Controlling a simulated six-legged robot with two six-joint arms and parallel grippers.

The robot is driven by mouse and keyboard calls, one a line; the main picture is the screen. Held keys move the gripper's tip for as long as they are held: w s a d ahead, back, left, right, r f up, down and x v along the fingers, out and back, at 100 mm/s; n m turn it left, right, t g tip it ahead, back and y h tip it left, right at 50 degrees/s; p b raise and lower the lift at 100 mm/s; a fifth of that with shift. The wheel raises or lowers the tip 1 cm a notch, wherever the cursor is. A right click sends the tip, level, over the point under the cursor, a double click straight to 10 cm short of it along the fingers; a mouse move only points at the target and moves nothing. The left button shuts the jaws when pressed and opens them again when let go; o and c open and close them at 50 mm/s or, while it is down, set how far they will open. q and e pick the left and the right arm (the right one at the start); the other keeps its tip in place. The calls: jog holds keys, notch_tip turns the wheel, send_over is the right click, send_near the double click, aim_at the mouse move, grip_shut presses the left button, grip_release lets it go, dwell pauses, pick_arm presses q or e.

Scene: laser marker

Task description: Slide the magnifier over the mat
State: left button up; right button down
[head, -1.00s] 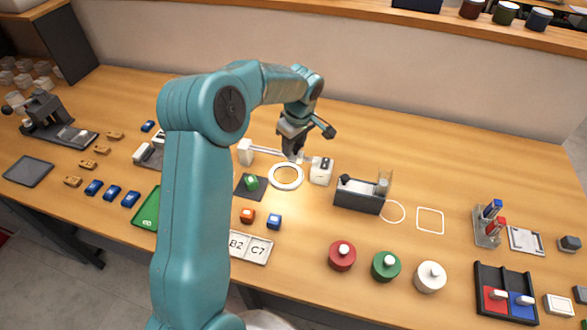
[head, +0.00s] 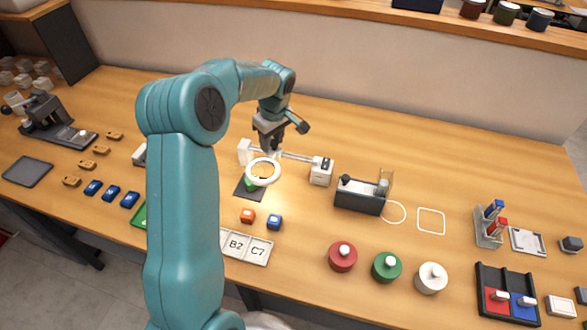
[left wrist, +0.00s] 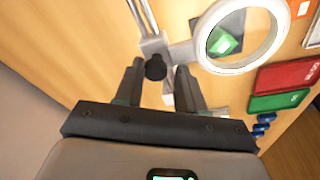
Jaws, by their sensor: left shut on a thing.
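The magnifier (head: 263,183) is a white ring on a horizontal rail (head: 297,156) between two white end blocks. In the head view its ring overlaps the dark mat (head: 243,193), with a green block (head: 250,186) seen partly behind the ring. My left gripper (head: 270,151) is at the rail, shut on the magnifier's knob. In the left wrist view the dark knob (left wrist: 156,67) shows between my fingers, and the ring (left wrist: 238,69) frames the green block (left wrist: 223,42). My right gripper is not in view.
The right end block (head: 320,173) of the rail stands near a dark box (head: 360,195). An orange cube (head: 247,215) and a blue cube (head: 274,222) lie in front of the mat.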

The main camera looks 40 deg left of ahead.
pick_arm(q)
jog(key=shift+s+a+f, duration=0.45)
jog(key=shift+s+a, duration=0.15)
jog(key=shift+a, duration=0.15)
jog(key=shift+s+a+f, duration=0.4)
jog(key=shift+s+a, duration=0.15)
jog(key=shift+a, duration=0.2)
jog(key=o, duration=0.6)
jog(key=shift+w+f, duration=0.1)
jog(key=shift+w, duration=0.05)
jog(key=shift+r+p, duration=1)
jog(key=shift+r, duration=0.2)
notch_tip(320, 180, up, 5)
jog(key=p, duration=0.3)
send_over(259, 150)
jog(key=shift+w, duration=0.25)
